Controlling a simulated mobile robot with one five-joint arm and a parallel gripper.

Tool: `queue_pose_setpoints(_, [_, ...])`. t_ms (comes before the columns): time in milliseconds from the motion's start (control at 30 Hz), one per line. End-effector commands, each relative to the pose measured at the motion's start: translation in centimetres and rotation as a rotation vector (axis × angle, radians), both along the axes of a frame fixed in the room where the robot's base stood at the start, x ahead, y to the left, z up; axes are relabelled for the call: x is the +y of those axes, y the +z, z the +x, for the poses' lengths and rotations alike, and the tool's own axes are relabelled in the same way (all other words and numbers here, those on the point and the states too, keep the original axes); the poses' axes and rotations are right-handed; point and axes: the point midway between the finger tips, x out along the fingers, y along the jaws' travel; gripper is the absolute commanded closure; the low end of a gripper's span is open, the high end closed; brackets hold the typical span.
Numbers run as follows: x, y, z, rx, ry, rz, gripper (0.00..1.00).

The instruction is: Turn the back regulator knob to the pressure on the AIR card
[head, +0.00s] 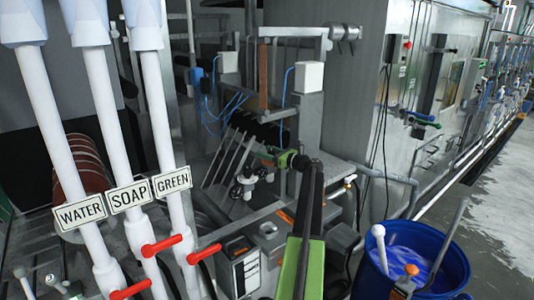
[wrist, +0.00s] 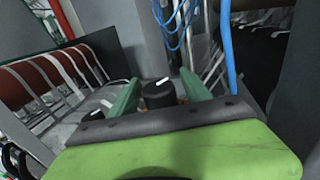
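In the wrist view, a black regulator knob (wrist: 159,94) with a white pointer mark stands between the two green fingers of my gripper (wrist: 160,92). The fingers are apart, with a gap seeming to show on each side of the knob. A second black knob (wrist: 95,116) with a white mark is to the left and nearer the bottom of the picture. In the head view, my gripper (head: 272,157) is at the machine frame in the middle, and the knob at it is hidden or too small to tell. I cannot make out an AIR card or a pressure gauge in either view.
WATER (head: 79,213), SOAP (head: 129,196) and GREEN (head: 174,181) signs hang on white pipes with red valve handles at the left. A blue barrel (head: 440,262) stands at the lower right. A blue hose (wrist: 228,50) hangs close to the right finger.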

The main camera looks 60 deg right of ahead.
Motion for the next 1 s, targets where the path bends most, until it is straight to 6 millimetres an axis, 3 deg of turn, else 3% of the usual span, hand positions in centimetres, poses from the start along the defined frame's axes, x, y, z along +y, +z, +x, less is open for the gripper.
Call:
queue_pose_setpoints(233, [0.0,0.1,-0.1,-0.001,-0.001,0.0,0.44])
queue_pose_setpoints(367, [0.1,0.1,-1.7,-0.001,-0.003,0.0,0.44])
queue_pose_setpoints(800, [0.9,0.0,-13.5,-0.001,-0.003,0.0,0.44])
queue_pose_setpoints(1000, [1.0,0.0,-16.7,-0.001,-0.001,0.0,0.44])
